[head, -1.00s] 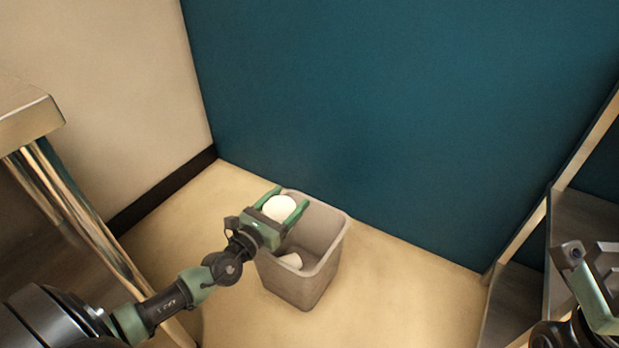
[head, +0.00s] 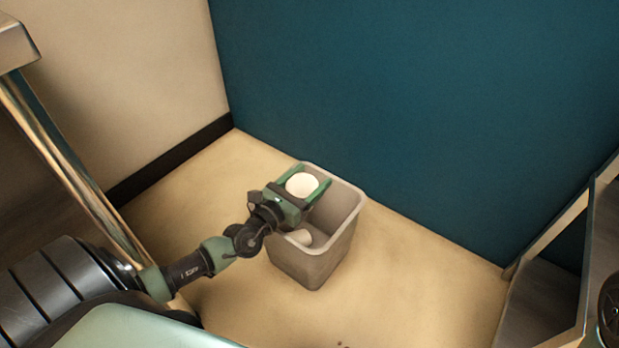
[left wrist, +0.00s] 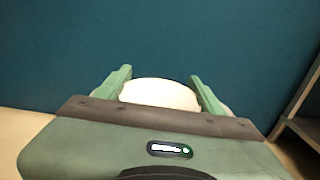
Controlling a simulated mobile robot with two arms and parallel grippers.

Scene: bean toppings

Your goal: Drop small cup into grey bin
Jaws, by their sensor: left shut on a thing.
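A small white cup (head: 302,186) is held between the green fingers of my left gripper (head: 305,183). The left gripper is shut on it. It also shows in the left wrist view as a white round shape (left wrist: 160,93) between the two fingers (left wrist: 160,90). In the head view the cup and gripper appear over the opening of the grey bin (head: 318,262), near its back left rim. Another white object (head: 300,237) lies inside the bin, partly hidden by the gripper. My right gripper's fingers do not show now.
The bin stands on the beige floor (head: 400,290) near the teal wall (head: 420,110). A metal table (head: 14,45) with a shiny leg stands at the left. A metal shelf frame (head: 560,228) stands at the right.

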